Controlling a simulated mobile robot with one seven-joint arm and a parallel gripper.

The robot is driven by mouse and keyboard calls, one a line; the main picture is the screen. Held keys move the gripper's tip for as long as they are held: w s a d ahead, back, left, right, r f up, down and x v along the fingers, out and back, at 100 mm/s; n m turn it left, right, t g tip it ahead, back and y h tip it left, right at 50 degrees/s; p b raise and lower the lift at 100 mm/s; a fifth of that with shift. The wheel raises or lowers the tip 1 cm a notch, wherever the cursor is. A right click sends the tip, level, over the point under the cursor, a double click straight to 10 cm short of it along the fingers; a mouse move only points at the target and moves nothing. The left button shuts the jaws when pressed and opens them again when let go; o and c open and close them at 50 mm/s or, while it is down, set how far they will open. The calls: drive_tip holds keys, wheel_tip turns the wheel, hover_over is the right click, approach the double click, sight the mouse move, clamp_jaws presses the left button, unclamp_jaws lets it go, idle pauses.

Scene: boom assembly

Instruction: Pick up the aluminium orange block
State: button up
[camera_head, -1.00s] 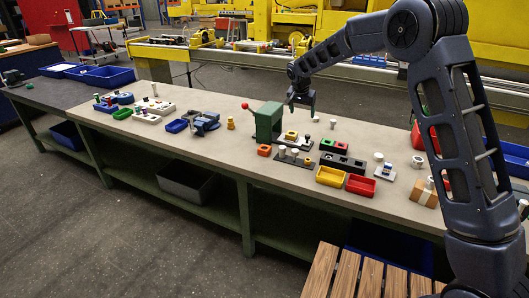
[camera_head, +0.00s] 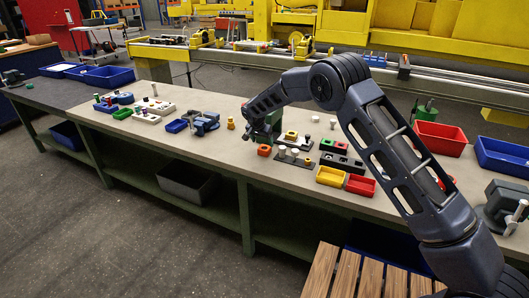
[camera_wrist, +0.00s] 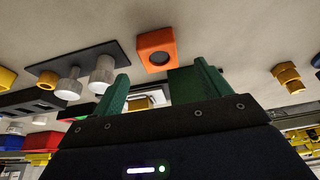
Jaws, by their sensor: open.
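My gripper (camera_head: 247,136) is above the bench just left of the orange block. In the wrist view my gripper (camera_wrist: 162,80) shows two green fingers spread apart, empty and not touching the block. The fingertips are small and dark in the head view.
A brass-coloured part (camera_head: 231,123) and blue vise (camera_head: 206,123) are to the left.

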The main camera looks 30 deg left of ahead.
sight(265, 148)
drive_tip(key=shift+x, duration=3.35)
drive_tip(key=c, duration=1.2)
